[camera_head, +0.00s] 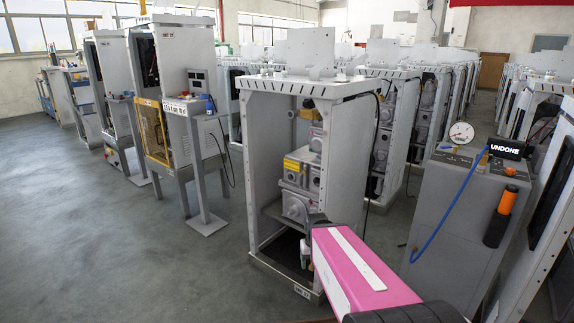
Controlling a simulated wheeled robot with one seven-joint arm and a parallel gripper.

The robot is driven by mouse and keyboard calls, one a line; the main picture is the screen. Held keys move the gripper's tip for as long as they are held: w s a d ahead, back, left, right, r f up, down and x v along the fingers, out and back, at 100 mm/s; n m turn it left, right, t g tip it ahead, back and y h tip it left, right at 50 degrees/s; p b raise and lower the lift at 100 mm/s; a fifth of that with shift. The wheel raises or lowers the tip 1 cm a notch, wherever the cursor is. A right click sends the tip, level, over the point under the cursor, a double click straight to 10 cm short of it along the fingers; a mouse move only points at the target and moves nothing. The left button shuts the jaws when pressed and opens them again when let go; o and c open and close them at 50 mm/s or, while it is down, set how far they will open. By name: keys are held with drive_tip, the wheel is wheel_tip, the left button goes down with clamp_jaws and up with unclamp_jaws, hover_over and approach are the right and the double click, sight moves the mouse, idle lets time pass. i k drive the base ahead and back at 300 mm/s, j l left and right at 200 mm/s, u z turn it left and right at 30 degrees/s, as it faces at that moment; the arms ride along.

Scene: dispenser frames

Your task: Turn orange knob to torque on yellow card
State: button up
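A grey cabinet (452,225) stands at the right. A small orange-red knob (510,171) sits on its top, near the front right edge. A dial gauge (461,133) with a white face and a black display (504,148) reading "UNDONE" stand behind the knob. The gauge reading is too small to tell. A yellow label (292,164) is on the grey meter unit inside the centre frame; I cannot tell whether it is the yellow card, and no writing on it can be read.
An open grey dispenser frame (342,150) stands close ahead of my arm. An orange-handled tool (501,216) hangs on the cabinet's right side, and a blue hose (447,215) loops down its front. More frames stand behind. The floor (110,240) at left is clear.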

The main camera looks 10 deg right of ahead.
sight(509, 171)
drive_tip(key=z, duration=1.65)
